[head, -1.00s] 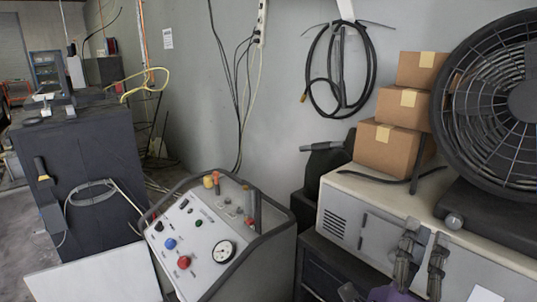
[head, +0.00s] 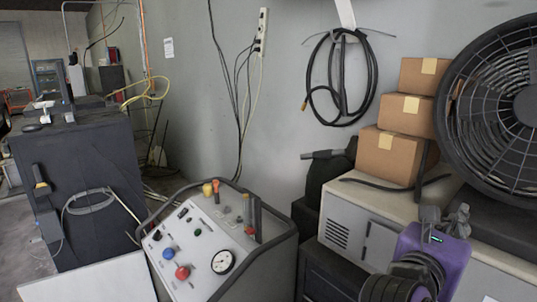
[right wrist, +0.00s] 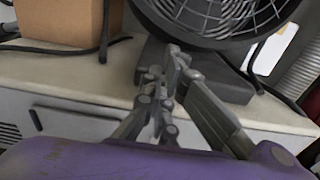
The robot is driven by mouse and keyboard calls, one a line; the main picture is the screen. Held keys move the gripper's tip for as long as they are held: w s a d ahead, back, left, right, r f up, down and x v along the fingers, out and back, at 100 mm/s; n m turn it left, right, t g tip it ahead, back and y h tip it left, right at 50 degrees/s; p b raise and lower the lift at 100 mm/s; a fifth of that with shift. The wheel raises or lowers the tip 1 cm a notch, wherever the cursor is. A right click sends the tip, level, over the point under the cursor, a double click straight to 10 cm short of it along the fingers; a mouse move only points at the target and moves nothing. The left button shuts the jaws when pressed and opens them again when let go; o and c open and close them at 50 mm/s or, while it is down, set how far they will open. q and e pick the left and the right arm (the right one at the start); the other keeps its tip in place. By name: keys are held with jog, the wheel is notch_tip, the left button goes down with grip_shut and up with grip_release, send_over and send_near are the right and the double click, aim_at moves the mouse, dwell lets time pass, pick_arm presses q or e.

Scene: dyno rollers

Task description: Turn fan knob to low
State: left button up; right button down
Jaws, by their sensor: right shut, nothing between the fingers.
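The large black fan (head: 500,110) stands on top of a beige cabinet (head: 385,222) at the right of the head view. Its dark base (head: 500,225) rests on the cabinet top. My right gripper (head: 446,213), with a purple body, is in front of the left end of that base, shut and empty. The fan's knob is hidden behind my gripper in the head view. In the right wrist view, my shut fingers (right wrist: 168,65) point at the left part of the fan base (right wrist: 222,88). I cannot make out the knob there or tell whether the fingers touch it. My left gripper is not in view.
Several cardboard boxes (head: 399,112) are stacked left of the fan. A control console (head: 205,250) with knobs and a gauge stands at the lower middle. A black hose coil (head: 340,80) hangs on the wall.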

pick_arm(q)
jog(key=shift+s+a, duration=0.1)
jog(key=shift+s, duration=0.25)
pick_arm(e)
jog(key=shift+w+d+r, duration=0.2)
jog(key=shift+d+r, duration=0.05)
jog(key=shift+d, duration=0.05)
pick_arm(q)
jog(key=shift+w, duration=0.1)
pick_arm(e)
jog(key=shift+d+f, duration=0.1)
jog(key=shift+f, duration=0.05)
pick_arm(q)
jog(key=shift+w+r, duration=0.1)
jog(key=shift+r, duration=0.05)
